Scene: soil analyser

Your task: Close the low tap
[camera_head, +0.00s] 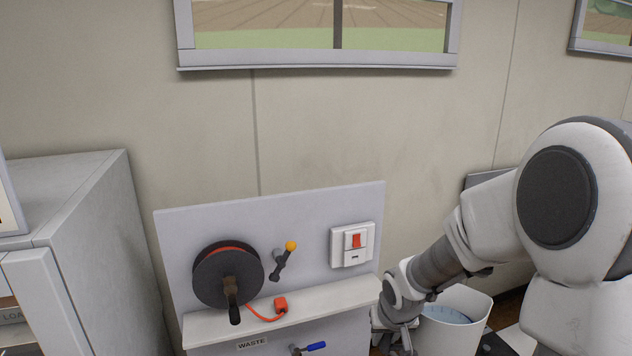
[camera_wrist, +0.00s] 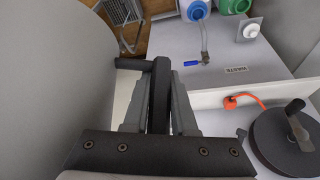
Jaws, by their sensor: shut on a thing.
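My gripper (camera_wrist: 160,68) is shut on a dark L-shaped bar (camera_wrist: 133,63), whose short arm sticks out to the left. In the head view my gripper (camera_head: 398,345) is low, right of the panel, partly cut off by the lower edge. A higher tap (camera_head: 284,260) with a yellow-orange knob is on the panel.
A cable reel (camera_head: 228,275) and an orange plug (camera_head: 280,304) are on the bench and panel, with a switch (camera_head: 355,241) to the right. A white bucket (camera_head: 455,318) stands beside my arm.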

